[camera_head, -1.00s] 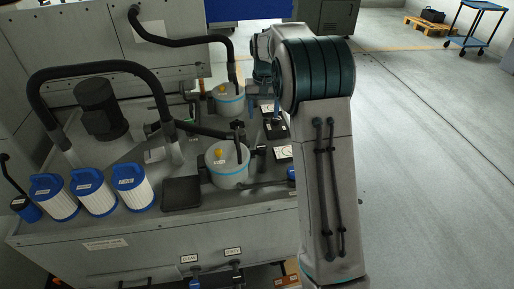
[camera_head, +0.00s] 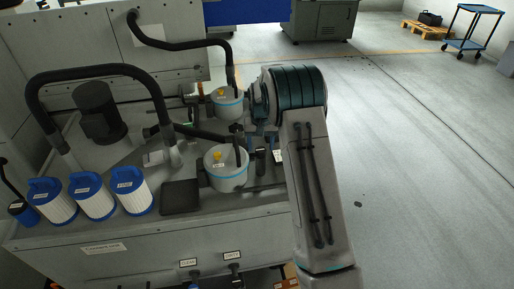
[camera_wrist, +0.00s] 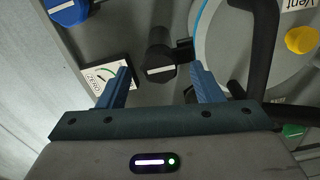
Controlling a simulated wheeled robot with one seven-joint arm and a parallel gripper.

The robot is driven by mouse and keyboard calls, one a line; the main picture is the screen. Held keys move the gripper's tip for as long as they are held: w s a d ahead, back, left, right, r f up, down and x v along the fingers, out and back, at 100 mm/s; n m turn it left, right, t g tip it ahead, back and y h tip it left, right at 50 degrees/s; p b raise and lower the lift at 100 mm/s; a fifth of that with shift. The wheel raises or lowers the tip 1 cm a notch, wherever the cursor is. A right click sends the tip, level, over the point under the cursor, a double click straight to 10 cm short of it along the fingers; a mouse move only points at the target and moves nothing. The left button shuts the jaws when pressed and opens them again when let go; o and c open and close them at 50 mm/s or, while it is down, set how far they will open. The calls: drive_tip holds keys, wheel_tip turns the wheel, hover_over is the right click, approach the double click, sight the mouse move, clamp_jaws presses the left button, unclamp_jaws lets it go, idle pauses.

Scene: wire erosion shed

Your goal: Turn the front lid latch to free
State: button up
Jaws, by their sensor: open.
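The front filter pot (camera_head: 228,172) is a pale canister with a blue band and a yellow vent knob, standing on the tank top in the head view. Its grey lid (camera_wrist: 222,45) fills the upper right of the wrist view. A dark latch knob (camera_wrist: 158,62) with a pale stripe on its end stands beside the lid rim. My gripper (camera_wrist: 161,70) is open, with its blue fingers apart on either side of the knob in the picture; I cannot tell whether they touch it. A dial label (camera_wrist: 108,78) with a green mark lies left of the knob, partly behind a finger.
A second pot (camera_head: 227,103) stands behind the front one. A black hose (camera_wrist: 265,50) arches close to the right finger, and a blue-capped part (camera_wrist: 68,10) is at upper left. Several blue-topped filters (camera_head: 131,190) stand at left. The floor at right is open.

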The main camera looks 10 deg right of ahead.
drive_tip(key=shift+f, duration=0.75)
